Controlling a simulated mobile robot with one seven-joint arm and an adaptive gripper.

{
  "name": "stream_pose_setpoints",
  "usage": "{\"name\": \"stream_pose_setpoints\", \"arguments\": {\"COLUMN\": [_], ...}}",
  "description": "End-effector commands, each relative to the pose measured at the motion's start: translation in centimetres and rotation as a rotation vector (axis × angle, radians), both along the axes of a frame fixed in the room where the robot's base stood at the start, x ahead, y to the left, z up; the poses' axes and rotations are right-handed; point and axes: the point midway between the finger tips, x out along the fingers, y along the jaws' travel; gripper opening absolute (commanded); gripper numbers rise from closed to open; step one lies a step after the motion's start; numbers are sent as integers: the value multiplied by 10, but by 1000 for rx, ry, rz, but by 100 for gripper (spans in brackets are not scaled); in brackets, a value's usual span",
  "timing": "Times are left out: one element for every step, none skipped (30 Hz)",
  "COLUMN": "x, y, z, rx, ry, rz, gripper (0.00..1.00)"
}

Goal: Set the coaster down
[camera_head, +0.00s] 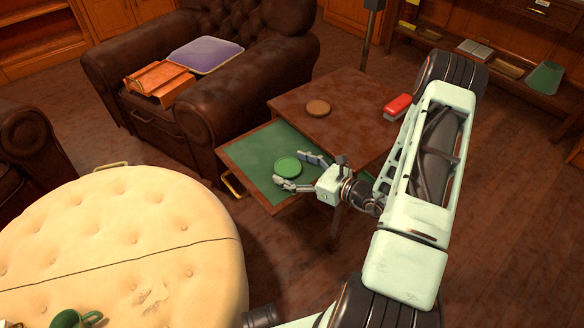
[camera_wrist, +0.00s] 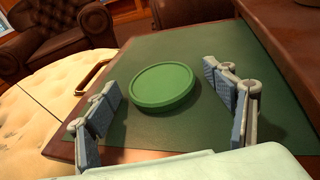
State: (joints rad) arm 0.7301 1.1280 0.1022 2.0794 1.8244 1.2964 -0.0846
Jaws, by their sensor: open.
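A round green coaster (camera_head: 288,166) with a raised rim lies flat on the green-lined pull-out (camera_head: 252,160) of the wooden side table. It also shows in the wrist view (camera_wrist: 163,86), with dark shadow along its lower edge. My gripper (camera_head: 299,171) is open, low over the pull-out. Its two fingers stand to the left and right of the coaster in the wrist view, with gaps on both sides. A brown round coaster (camera_head: 318,107) lies on the side table's top.
A red object (camera_head: 397,107) lies on the side table's top (camera_head: 345,122). A tufted cream ottoman (camera_head: 110,230) is at the left, with a green mug (camera_head: 88,318) on it. A leather armchair (camera_head: 270,65) stands behind. Bare green lining surrounds the coaster.

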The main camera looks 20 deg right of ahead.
Motion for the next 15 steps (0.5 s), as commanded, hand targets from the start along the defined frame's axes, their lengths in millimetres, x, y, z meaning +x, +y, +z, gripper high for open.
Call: {"name": "stream_pose_setpoints", "arguments": {"x": [0,0,0,0,0,-1,-5,-8,-13,-18,-23,-30,-35,-41,-48], "y": [0,0,0,0,0,-2,-5,-7,-12,-16,-19,-25,-29,-33,-39], "z": [0,0,1,2,4,5,6,7,8,10,11,13,15,16,18], "rx": [0,0,0,0,-1,-1,0,0,-1,0,0,-1,-1,-1,-1], "ry": [0,0,0,0,-1,1,1,1,2,2,2,1,1,2,2], "rz": [0,0,0,0,0,-1,-2,-3,-4,-4,-5,-5,-6,-5,-5], "gripper": [76,76,76,76,76,76,76,76,76,76,76,76,76,76,76]}}
